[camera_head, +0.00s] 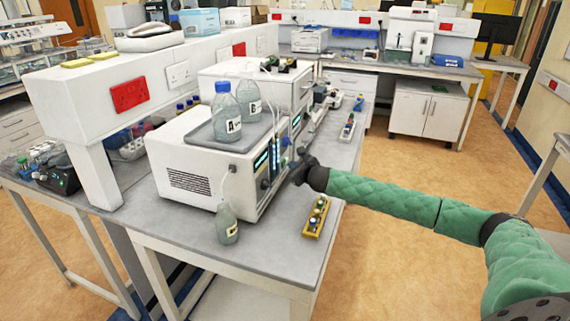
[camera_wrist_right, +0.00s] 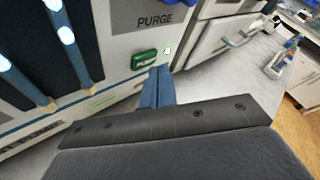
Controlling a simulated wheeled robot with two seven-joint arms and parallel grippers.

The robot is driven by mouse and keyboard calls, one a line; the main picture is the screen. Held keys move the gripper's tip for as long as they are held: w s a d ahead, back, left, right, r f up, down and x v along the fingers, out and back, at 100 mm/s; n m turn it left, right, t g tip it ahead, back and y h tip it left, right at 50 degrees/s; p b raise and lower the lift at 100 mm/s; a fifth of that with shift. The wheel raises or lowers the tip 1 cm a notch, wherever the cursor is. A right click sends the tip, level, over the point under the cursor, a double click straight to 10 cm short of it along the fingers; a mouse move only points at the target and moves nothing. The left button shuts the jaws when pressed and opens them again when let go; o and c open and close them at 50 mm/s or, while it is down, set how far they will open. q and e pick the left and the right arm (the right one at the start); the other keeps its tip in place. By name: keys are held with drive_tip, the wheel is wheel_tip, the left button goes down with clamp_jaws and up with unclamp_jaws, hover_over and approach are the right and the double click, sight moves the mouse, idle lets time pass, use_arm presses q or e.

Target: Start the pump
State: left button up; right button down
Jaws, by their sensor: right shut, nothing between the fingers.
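The pump unit (camera_head: 195,165) is a white box on the grey bench, with lit blue displays on its front. In the right wrist view, a green button (camera_wrist_right: 144,59) marked with what reads as "PUMP" sits on its front panel (camera_wrist_right: 125,45), below the word PURGE. My left gripper is not in view.
Bottles labelled A (camera_head: 226,112) and B (camera_head: 249,99) stand in a tray on the unit. A smaller bottle (camera_head: 227,223) stands before it. A yellow vial rack (camera_head: 317,217) lies on the bench below my right arm. Another white instrument stands behind.

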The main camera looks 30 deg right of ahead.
drive_tip(key=s+d+p, duration=0.1)
drive_tip(key=s+d, duration=0.3)
drive_tip(key=shift+s, duration=0.3)
idle(0.5)
idle(0.4)
